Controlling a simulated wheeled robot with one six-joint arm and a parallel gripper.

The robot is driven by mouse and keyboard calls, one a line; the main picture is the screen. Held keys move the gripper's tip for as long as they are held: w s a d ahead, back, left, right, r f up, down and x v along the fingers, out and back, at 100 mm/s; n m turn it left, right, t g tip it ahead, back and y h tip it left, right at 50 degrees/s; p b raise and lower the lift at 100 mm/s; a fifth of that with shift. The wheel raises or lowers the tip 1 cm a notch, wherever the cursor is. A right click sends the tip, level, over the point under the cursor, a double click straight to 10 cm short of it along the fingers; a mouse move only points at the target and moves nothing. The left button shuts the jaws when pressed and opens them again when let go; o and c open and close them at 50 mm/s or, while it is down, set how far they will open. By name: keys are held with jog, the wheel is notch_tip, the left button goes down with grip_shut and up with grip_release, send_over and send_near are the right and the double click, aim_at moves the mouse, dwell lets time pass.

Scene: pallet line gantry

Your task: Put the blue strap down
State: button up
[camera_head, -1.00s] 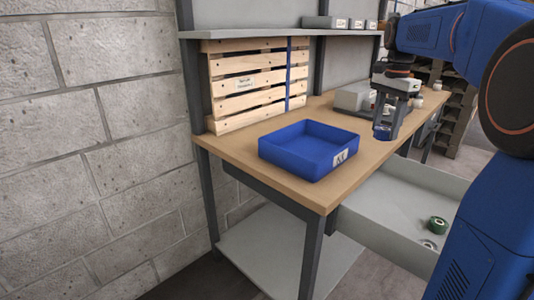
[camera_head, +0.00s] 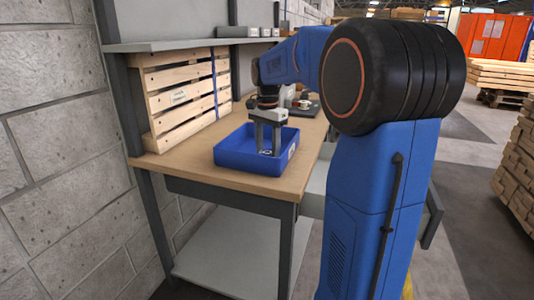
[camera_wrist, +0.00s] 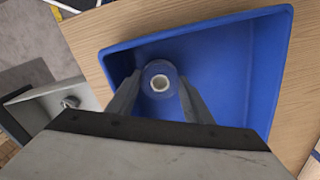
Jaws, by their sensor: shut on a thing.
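The blue strap is a small roll (camera_wrist: 149,78) with a pale core, seen end-on in the wrist view. My gripper (camera_wrist: 160,92) is shut on it, one finger on each side. In the head view my gripper (camera_head: 267,150) points down with its fingers inside the outline of the blue bin (camera_head: 232,160). The bin's wall (camera_wrist: 205,33) surrounds the roll in the wrist view, and the bin floor near it looks bare. I cannot tell whether the roll touches the floor.
The bin stands on a wooden workbench (camera_head: 200,170). A slatted wooden pallet (camera_head: 180,95) with a blue band leans at the back left under a shelf (camera_head: 190,45). Grey equipment (camera_head: 300,105) sits farther along the bench. An open grey drawer (camera_wrist: 50,100) is beside the bench.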

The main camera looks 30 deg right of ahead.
aim_at(268, 152)
jog(key=shift+f, duration=0.55)
jog(key=shift+f, duration=0.1)
jog(key=o, duration=0.9)
jog(key=shift+c, duration=0.2)
notch_tip(268, 152, up, 12)
jog(key=s+a+f+n+t, duration=0.1)
jog(key=s+a+f+n, duration=0.3)
jog(key=s, duration=0.3)
jog(key=s+a+f+n+t, duration=0.1)
jog(key=s+a+f+n, duration=0.15)
jog(key=s+a, duration=0.45)
jog(key=s+a+f+n+t, duration=0.1)
jog(key=s+a+f+n, duration=0.1)
jog(key=s+f+n, duration=0.2)
jog(key=s+a+f+n+t, duration=0.1)
jog(key=s+f+n, duration=0.3)
jog(key=s+f, duration=0.6)
jog(key=shift+s+a+f+t, duration=0.15)
jog(key=shift+s+a+t, duration=0.25)
jog(key=shift+s+a, duration=0.3)
